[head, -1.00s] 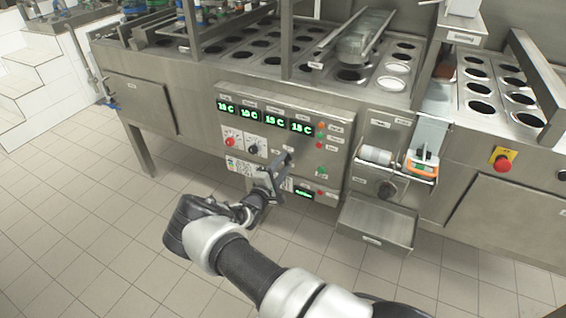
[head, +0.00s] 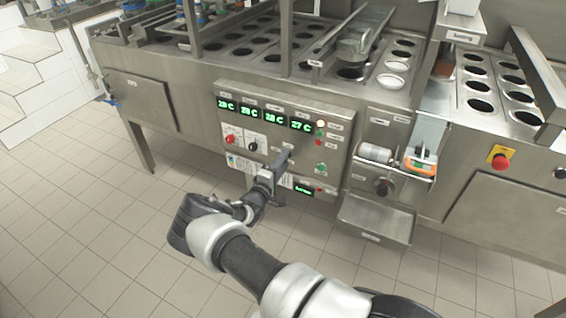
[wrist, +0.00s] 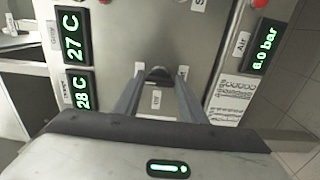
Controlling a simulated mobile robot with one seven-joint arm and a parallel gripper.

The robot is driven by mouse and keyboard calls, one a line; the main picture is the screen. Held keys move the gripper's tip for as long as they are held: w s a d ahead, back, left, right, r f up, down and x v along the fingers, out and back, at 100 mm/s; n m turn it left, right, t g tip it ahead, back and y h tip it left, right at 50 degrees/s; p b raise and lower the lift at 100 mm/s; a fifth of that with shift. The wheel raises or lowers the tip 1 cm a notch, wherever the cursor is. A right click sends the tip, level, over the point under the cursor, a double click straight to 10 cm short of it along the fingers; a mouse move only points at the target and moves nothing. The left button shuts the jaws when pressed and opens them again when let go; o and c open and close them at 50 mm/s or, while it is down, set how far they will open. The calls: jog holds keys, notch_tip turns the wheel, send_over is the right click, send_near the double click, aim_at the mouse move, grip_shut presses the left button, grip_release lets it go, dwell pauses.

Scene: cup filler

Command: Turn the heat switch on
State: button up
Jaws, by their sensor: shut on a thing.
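The control panel (head: 232,138) is on the front of the steel machine. My gripper (head: 285,158) is at the middle of this panel, below the row of green displays. In the wrist view the two fingers of my gripper (wrist: 158,82) reach to a small dark rotary switch (wrist: 158,72) and are shut on it. Small labels surround this switch; their words are too small to read surely.
Temperature displays (head: 249,111) read in the high twenties. A red switch (head: 231,139) and a black switch (head: 253,146) sit left of my gripper. A pressure display (wrist: 264,46) reads 6.0 bar. A steel tray (head: 376,216) juts out at right. The tiled floor is clear.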

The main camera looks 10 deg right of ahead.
jog(key=o, duration=1.1)
jog(key=shift+c, duration=0.2)
jog(key=shift+s+a, duration=0.1)
jog(key=p+v, duration=0.2)
jog(key=v, duration=1.5)
